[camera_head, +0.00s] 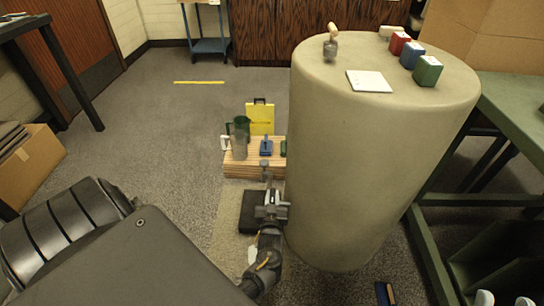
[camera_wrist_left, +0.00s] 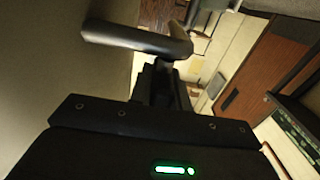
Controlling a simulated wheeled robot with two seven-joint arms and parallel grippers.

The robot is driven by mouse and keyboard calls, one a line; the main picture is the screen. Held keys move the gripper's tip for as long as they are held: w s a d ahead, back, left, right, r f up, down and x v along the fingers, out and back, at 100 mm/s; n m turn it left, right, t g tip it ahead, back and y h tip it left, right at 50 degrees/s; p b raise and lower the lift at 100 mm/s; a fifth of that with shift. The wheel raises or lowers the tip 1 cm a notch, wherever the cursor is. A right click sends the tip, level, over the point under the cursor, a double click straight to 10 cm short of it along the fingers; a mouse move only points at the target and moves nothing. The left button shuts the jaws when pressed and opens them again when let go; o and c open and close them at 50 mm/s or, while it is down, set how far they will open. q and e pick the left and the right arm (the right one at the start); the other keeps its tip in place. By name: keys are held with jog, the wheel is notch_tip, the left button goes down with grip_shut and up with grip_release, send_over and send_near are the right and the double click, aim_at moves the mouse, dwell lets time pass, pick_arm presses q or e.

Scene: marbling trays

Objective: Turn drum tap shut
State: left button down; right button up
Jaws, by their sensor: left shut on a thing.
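The drum (camera_head: 375,150) is a large beige cylinder standing upright at centre right in the head view. The drum tap (camera_head: 265,168) shows as a small grey piece low beside the drum's left side. My left gripper (camera_head: 271,200) is at the tap, close to the drum wall, and is shut on the tap. In the left wrist view the tap's grey bent bar (camera_wrist_left: 140,39) lies across the far end of my gripper (camera_wrist_left: 163,75). The fingertips hide part of the tap, so how far it is turned is hard to tell. My right gripper is not in view.
Small coloured blocks and a white card (camera_head: 369,81) lie on the drum top. A green bench (camera_head: 520,105) stands right.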

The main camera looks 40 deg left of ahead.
dwell(0.4)
pick_arm(q)
jog(key=c, duration=1.3)
grip_release()
pick_arm(e)
jog(key=shift+r, duration=0.1)
